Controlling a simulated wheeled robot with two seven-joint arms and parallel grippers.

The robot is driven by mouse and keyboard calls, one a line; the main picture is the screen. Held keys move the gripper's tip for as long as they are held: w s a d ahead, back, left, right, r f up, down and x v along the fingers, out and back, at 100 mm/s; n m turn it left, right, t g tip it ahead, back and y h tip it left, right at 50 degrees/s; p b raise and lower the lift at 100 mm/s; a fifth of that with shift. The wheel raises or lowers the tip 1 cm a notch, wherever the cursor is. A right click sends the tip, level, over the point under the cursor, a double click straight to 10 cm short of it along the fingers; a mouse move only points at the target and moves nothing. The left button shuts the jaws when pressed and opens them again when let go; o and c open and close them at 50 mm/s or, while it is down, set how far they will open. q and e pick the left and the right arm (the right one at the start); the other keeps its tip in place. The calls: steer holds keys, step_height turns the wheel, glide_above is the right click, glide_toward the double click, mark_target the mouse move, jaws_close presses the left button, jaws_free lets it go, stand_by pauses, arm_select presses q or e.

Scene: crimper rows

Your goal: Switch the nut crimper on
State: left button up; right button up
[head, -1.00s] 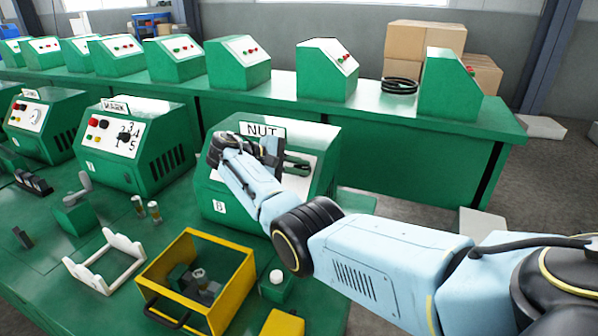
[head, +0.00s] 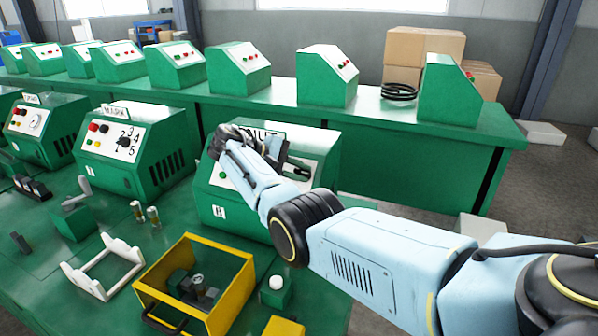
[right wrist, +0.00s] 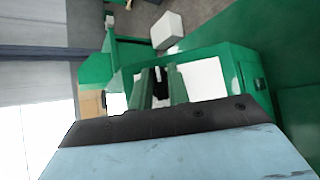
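The nut crimper (head: 314,143) is a green box with a white sloped front panel, at the centre of the head view. Its NUT sign is partly hidden behind my right gripper, and an "8" label shows low on its front. A green button (head: 222,175) shows at the panel's lower left; other controls there are hidden. My right gripper (head: 226,142) is over the panel's upper left; I cannot tell whether it touches. My left gripper is out of view.
The numbered-dial crimper (head: 165,135) stands to the left, with another beyond it. A yellow bin (head: 243,283) holding parts and a white frame (head: 82,286) lie in front. More green boxes line the back bench (head: 430,140).

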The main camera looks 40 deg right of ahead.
mark_target(302, 173)
steer(key=o, duration=0.3)
